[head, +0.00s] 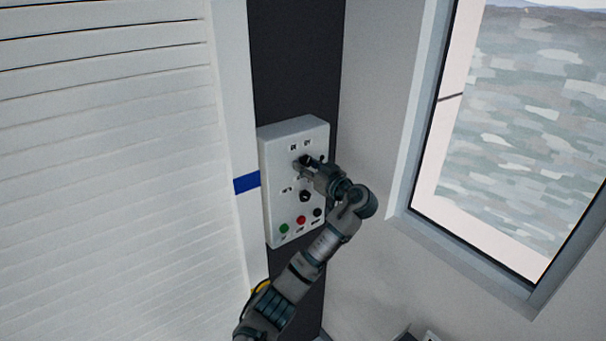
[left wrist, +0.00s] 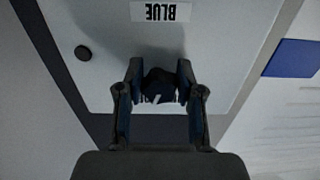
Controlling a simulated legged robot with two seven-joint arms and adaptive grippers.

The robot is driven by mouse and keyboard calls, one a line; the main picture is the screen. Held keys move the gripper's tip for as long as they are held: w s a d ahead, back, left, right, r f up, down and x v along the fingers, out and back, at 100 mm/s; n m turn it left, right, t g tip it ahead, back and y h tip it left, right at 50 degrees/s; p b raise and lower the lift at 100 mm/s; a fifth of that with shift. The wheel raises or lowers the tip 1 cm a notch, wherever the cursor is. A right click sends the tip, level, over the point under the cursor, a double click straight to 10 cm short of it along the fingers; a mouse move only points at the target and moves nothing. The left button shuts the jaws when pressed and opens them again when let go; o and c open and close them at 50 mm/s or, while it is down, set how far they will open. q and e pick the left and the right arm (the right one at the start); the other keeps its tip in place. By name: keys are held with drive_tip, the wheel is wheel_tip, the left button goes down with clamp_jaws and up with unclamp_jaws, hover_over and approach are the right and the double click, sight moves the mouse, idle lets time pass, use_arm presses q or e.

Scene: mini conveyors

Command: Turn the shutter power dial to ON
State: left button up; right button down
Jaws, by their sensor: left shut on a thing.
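A white control box (head: 287,215) is mounted on a dark wall strip. My left gripper (head: 303,164) is at its upper dark dial (head: 307,159), partly hiding it. In the left wrist view, the two fingers of my left gripper (left wrist: 160,85) are on either side of a dark dial (left wrist: 157,82), with a short white mark on it, and are shut on it. A label reading BLUE, upside down, is on the panel above. Lettering behind the dial is mostly hidden. A second dark dial (head: 305,196) sits lower on the box. My right gripper is not in view.
A green button (head: 284,229), a red button (head: 301,220) and a black knob (head: 317,212) line the box's lower part. A white slatted shutter (head: 110,170) with a blue mark (head: 247,182) beside it is at left. A window (head: 510,130) is at right.

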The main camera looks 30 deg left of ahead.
use_arm(q)
drive_tip(key=n+b, duration=0.2)
drive_tip(key=d+n+b, duration=0.1)
drive_tip(key=n+b, duration=0.1)
drive_tip(key=b, duration=0.1)
drive_tip(key=shift+w+n, duration=0.15)
drive_tip(key=shift+n, duration=0.15)
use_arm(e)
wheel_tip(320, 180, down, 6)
use_arm(q)
drive_tip(key=n+b, duration=0.1)
drive_tip(key=n, duration=0.2)
drive_tip(key=shift+r+b, duration=0.1)
drive_tip(key=shift+b, duration=0.3)
drive_tip(key=shift+n+b, duration=0.45)
drive_tip(key=shift+n, duration=0.75)
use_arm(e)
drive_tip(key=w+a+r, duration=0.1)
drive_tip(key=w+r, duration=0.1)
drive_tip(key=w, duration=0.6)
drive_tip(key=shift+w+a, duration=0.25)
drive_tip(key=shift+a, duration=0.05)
use_arm(q)
drive_tip(key=shift+a, duration=0.1)
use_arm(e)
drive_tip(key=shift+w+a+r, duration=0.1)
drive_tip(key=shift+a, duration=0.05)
